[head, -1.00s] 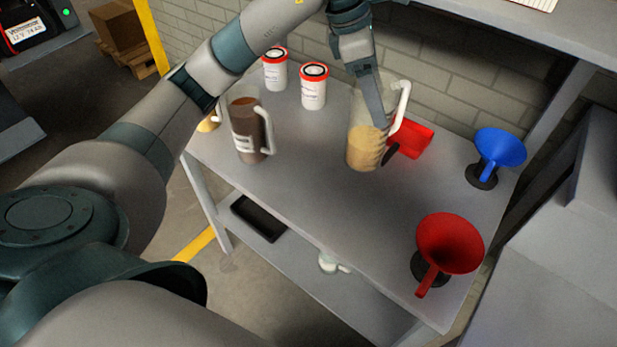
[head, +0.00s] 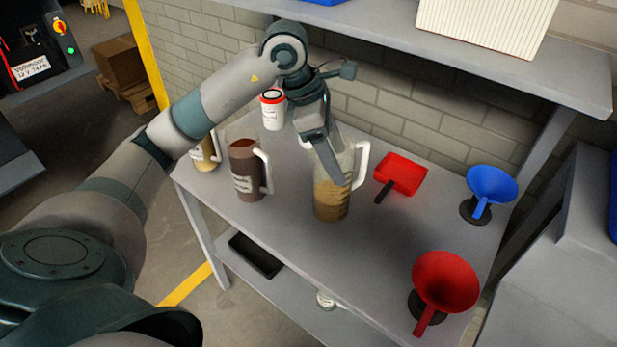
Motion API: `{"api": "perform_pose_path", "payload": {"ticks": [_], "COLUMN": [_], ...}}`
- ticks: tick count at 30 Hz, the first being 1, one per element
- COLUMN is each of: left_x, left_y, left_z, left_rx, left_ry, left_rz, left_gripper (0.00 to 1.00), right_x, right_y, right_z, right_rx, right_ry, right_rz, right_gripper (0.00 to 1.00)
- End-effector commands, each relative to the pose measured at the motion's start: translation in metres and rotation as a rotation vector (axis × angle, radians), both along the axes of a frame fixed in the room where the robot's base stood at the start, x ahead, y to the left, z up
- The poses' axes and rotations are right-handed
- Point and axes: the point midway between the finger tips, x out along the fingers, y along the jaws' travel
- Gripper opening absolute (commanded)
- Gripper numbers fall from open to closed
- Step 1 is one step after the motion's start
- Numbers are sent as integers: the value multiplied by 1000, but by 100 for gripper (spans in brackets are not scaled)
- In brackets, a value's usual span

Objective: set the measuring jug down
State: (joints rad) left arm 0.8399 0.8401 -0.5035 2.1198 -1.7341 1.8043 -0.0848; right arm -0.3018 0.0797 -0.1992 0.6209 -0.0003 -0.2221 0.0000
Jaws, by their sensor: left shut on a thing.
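The measuring jug (head: 331,201) is clear with a white handle and holds tan contents in its lower part. It is upright over the middle of the grey bench top (head: 290,232). Whether its base touches the bench or hangs just above it, I cannot tell. My left gripper (head: 334,168) is shut on the jug, reaching down at its rim and wall from above; its fingers hide part of the jug. A second jug (head: 246,172) with dark brown contents stands to the left. A third jug (head: 206,158) with tan contents is partly hidden behind it. My right gripper is not in view.
A red scoop (head: 403,174) with a black handle lies right of the held jug. A blue funnel (head: 491,184) and red funnel (head: 446,281) stand on the right. A white tub (head: 272,112) with a red lid stands behind. Bare bench lies in front of the jug.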

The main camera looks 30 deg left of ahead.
Motion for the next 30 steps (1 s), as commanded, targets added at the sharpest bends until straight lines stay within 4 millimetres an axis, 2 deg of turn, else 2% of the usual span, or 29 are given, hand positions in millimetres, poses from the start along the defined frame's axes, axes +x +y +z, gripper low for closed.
{"api": "perform_pose_path", "payload": {"ticks": [6,13,30], "left_x": [-17,-29,-32], "left_y": [23,40,43], "left_z": [-15,-28,-34], "left_rx": [1,1,-1], "left_ry": [2,0,-1], "left_rz": [1,1,-1], "left_gripper": [7,7,7], "right_x": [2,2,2], "right_y": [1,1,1], "right_z": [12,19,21], "right_rx": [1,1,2], "right_ry": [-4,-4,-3], "right_rz": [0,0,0], "right_gripper": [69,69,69]}}
